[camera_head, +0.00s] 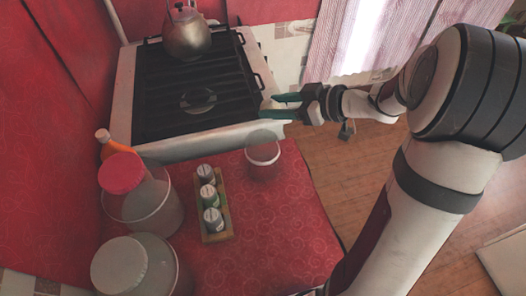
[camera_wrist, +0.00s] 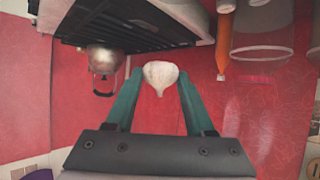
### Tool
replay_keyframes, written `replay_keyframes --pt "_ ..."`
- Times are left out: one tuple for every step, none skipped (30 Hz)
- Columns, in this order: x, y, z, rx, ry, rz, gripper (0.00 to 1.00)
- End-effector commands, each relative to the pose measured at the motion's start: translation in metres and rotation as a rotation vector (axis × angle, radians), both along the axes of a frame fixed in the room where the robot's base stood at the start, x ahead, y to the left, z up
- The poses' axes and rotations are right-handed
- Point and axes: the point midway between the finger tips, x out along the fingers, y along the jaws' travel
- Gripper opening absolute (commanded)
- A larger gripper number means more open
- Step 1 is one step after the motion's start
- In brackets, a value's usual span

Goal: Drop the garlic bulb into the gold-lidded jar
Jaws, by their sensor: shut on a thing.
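The garlic bulb (camera_wrist: 160,75) is white and sits between the teal fingertips in the wrist view. In the head view the garlic bulb (camera_head: 267,104) shows as a small pale shape at the finger ends. My gripper (camera_head: 274,105) is shut on it, held up near the stove's front right corner; it also shows in the wrist view (camera_wrist: 160,88). No lid looks clearly gold. A large clear jar (camera_head: 165,275) at the front left has a pale greyish-beige top (camera_head: 119,265); I cannot tell whether it is the gold-lidded one or open.
A red-lidded jar (camera_head: 150,208) and an orange bottle (camera_head: 112,146) stand at the left. A rack (camera_head: 217,236) of small jars and a clear glass (camera_head: 262,158) stand on the red counter (camera_head: 285,225). A kettle (camera_head: 187,37) sits on the stove (camera_head: 190,142).

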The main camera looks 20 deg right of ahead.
Motion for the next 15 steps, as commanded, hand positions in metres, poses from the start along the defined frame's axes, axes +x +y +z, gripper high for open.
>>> replay_keyframes --pt "0.000 0.000 -0.009 0.004 0.004 -0.002 0.02" --pt "0.000 0.000 -0.014 0.003 0.003 -0.001 0.02" --pt "0.000 0.000 -0.020 0.003 0.004 -0.002 0.02" --pt "-0.001 0.000 -0.024 0.003 0.004 -0.002 0.02" --pt "0.000 0.000 -0.028 0.002 0.004 -0.001 0.02" --pt "0.000 -0.001 -0.032 0.003 0.003 -0.001 0.02" --pt "0.000 -0.001 -0.035 0.001 0.001 -0.001 0.02" --pt "-0.001 -0.001 -0.037 0.001 0.002 -0.001 0.02" --pt "-0.001 -0.001 -0.039 0.000 0.001 0.000 0.02" --pt "-0.001 -0.001 -0.040 0.000 0.001 0.000 0.02" --pt "-0.001 -0.001 -0.041 -0.001 0.001 0.000 0.02" --pt "-0.001 -0.001 -0.041 -0.001 0.000 0.000 0.02" --pt "-0.001 -0.001 -0.041 -0.001 0.000 0.000 0.02" --pt "-0.001 -0.001 -0.041 -0.002 0.000 0.000 0.02" --pt "-0.001 -0.001 -0.041 -0.002 0.000 0.000 0.02"
